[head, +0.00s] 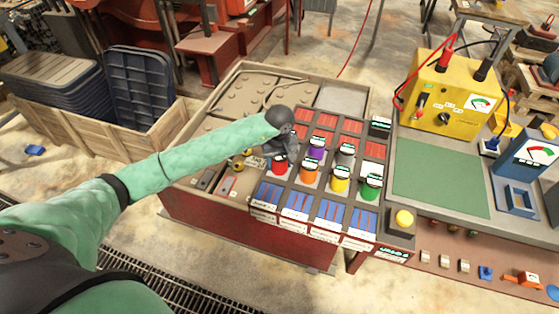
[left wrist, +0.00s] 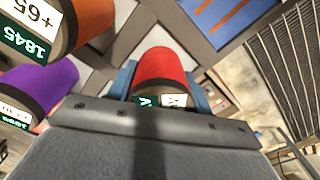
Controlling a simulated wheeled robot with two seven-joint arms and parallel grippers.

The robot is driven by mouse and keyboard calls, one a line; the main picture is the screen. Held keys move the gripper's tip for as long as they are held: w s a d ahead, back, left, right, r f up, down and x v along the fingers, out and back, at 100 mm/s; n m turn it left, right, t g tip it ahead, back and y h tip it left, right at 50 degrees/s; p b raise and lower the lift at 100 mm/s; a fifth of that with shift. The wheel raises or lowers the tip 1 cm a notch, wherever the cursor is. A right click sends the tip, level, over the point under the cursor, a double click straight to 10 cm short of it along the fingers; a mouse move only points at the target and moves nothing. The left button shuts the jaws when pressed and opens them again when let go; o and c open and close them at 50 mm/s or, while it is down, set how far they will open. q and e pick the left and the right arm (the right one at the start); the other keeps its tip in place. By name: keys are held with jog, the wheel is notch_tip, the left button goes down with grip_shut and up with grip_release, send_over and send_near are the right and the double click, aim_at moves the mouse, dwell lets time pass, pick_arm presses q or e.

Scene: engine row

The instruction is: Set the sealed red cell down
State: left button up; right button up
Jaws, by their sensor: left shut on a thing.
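The red cell (head: 280,165) stands at the left end of a row of coloured cells on the rack in the head view. It also shows in the left wrist view (left wrist: 161,67), between the two blue fingers of my left gripper (left wrist: 165,90). The gripper (head: 279,150) reaches over the cell from the upper left and is shut on it. The cell looks about upright in or just above its place; I cannot tell whether its base touches. The gripper hides much of it. My right gripper is not in view.
Orange (head: 309,170), purple (head: 316,147), yellow (head: 340,178) and green (head: 370,186) cells stand close to the right. Blue panels (head: 297,199) line the rack's front. A yellow meter box (head: 445,95) stands on the bench with a green mat (head: 436,178). A wooden crate (head: 90,130) stands at left.

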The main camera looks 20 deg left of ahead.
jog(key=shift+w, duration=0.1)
pick_arm(q)
jog(key=shift+f, duration=0.1)
jog(key=o, duration=1.4)
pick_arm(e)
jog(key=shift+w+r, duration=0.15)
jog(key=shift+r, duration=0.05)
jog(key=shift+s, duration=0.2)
